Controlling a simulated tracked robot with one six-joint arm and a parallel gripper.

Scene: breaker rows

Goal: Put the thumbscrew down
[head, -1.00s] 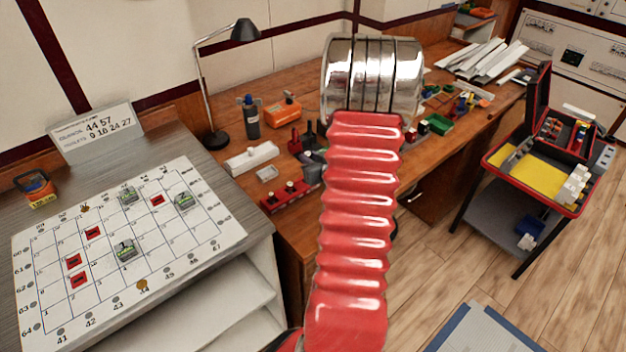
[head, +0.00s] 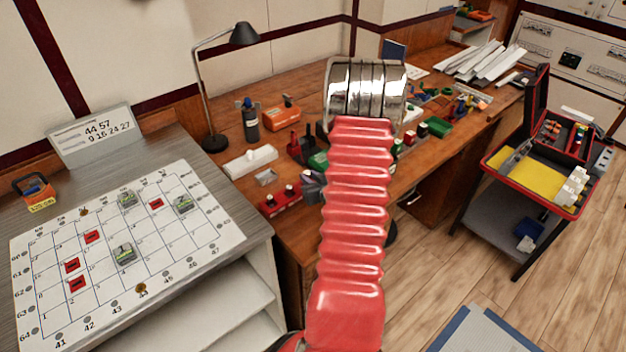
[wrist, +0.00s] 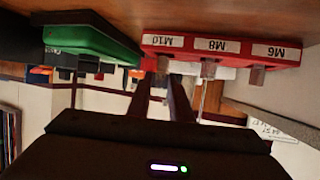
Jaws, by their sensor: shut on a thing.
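My gripper (wrist: 163,76) shows in the wrist view as two dark fingers, shut on the thumbscrew (wrist: 162,64). Only a small, dim part of the thumbscrew shows between the fingertips. They are at the M10 end of a red rack (wrist: 222,48) labelled M10, M8 and M6. I cannot tell whether the thumbscrew touches the rack. Small knobs stand at the M8 and M6 labels. In the head view the red rack (head: 281,201) lies at the bench's near edge, and my red arm hides most of the gripper.
A green tray (wrist: 92,42) sits close beside the rack's M10 end. In the head view a white block (head: 250,161), an orange case (head: 281,113) and a dark bottle (head: 250,123) stand behind the rack. A grid board (head: 130,245) lies on the grey bench to the left.

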